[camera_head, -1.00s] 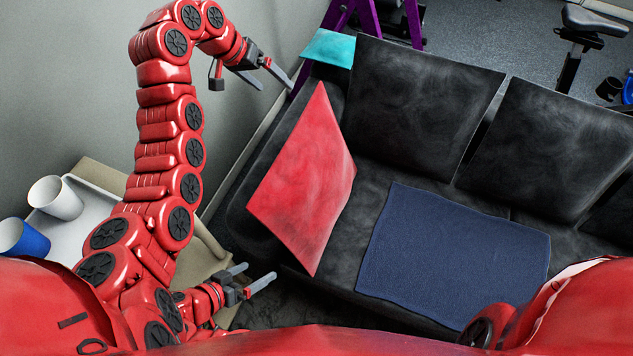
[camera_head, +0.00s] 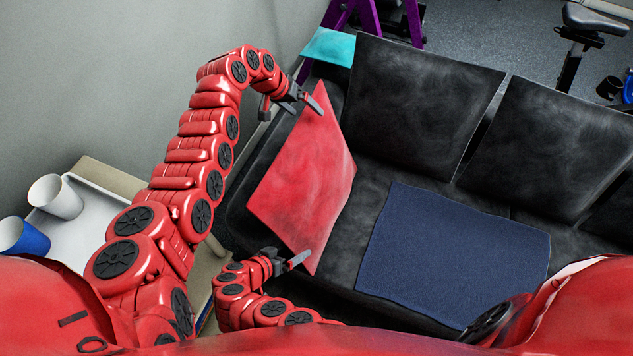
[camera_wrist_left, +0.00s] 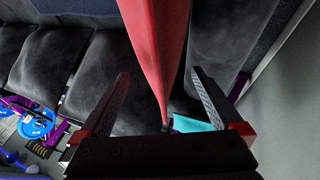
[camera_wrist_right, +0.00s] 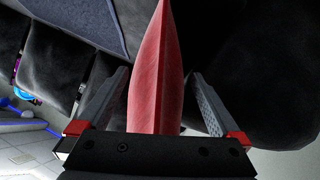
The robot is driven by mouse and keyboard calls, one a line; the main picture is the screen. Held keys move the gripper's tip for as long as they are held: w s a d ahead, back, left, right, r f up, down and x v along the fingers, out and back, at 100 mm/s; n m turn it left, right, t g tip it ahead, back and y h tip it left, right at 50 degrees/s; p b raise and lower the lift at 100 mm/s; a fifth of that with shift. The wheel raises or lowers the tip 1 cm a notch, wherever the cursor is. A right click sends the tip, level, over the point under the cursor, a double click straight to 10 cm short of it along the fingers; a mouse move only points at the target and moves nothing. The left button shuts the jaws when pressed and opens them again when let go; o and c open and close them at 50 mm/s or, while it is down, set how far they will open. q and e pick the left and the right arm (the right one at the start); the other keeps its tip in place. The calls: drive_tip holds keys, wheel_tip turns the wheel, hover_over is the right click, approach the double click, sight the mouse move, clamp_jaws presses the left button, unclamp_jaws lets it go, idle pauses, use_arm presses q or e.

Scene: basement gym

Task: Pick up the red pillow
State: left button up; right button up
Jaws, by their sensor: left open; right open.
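The red pillow (camera_head: 303,180) leans on the left end of the black couch. My left gripper (camera_head: 305,100) is open at the pillow's far upper corner. In the left wrist view the pillow (camera_wrist_left: 158,45) runs edge-on between the two open fingers (camera_wrist_left: 160,92). My right gripper (camera_head: 290,258) is open at the pillow's near lower edge. In the right wrist view the pillow (camera_wrist_right: 158,75) stands edge-on between the open fingers (camera_wrist_right: 160,90). Neither gripper is closed on it.
A dark blue blanket (camera_head: 450,255) lies on the couch seat. Black cushions (camera_head: 420,100) line the couch back. A teal pillow (camera_head: 328,47) is at the far corner. A white tray (camera_head: 85,225) with a white cup (camera_head: 56,197) and a blue cup (camera_head: 22,237) is at left.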

use_arm(q)
drive_tip(key=shift+w+d+f, duration=0.1)
drive_tip(key=shift+d+f, duration=0.2)
drive_tip(key=shift+f, duration=0.25)
use_arm(e)
drive_tip(key=shift+w+d+f, duration=0.35)
drive_tip(key=shift+f, duration=0.05)
use_arm(q)
clamp_jaws()
use_arm(e)
clamp_jaws()
